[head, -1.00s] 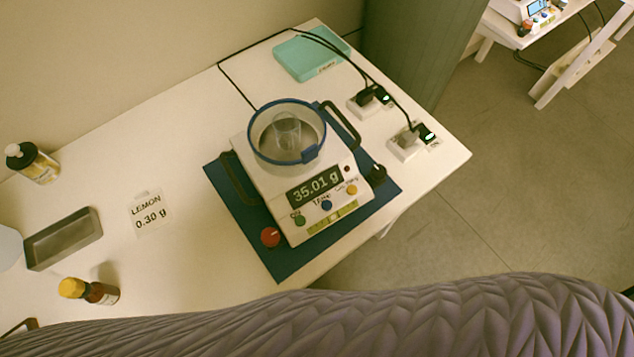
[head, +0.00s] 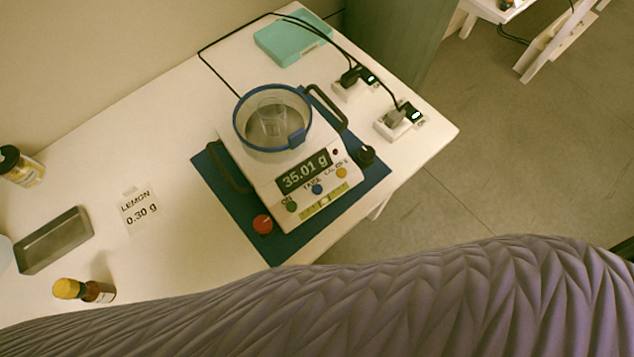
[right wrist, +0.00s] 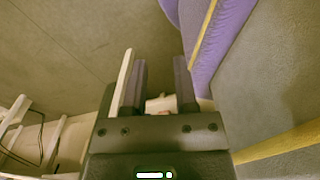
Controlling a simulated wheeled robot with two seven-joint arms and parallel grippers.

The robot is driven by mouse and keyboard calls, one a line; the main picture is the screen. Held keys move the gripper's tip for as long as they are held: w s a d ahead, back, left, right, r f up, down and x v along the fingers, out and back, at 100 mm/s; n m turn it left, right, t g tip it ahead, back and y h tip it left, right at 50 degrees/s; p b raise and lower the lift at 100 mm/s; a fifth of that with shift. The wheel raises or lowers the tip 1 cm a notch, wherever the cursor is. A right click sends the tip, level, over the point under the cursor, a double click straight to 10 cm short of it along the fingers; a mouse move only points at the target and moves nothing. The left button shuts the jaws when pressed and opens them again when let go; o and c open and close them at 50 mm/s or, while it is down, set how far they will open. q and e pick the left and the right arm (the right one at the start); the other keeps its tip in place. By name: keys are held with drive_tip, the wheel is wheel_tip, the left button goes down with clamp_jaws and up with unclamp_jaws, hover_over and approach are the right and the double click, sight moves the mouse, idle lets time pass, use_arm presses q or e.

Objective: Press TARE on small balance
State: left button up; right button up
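The small balance (head: 262,165) stands on a dark blue mat (head: 283,246) on the white table. Its display (head: 304,171) reads 35.01 g. The blue TARE button (head: 317,189) sits below the display, between a green button (head: 291,206) and an orange button (head: 341,172). A glass beaker (head: 272,118) stands on the pan inside a blue-rimmed round draft shield (head: 241,130). My right gripper (right wrist: 158,75) shows in the right wrist view, its fingers apart with nothing between them, over the floor. Neither gripper shows in the head view.
A lemon card (head: 138,209) reads 0.30 g. A teal box (head: 291,41) and power sockets (head: 400,122) with cables lie behind and right. My purple-grey arm covers the front.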

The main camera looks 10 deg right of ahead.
clamp_jaws()
drive_tip(key=shift+s+d, duration=0.1)
idle(1.2)
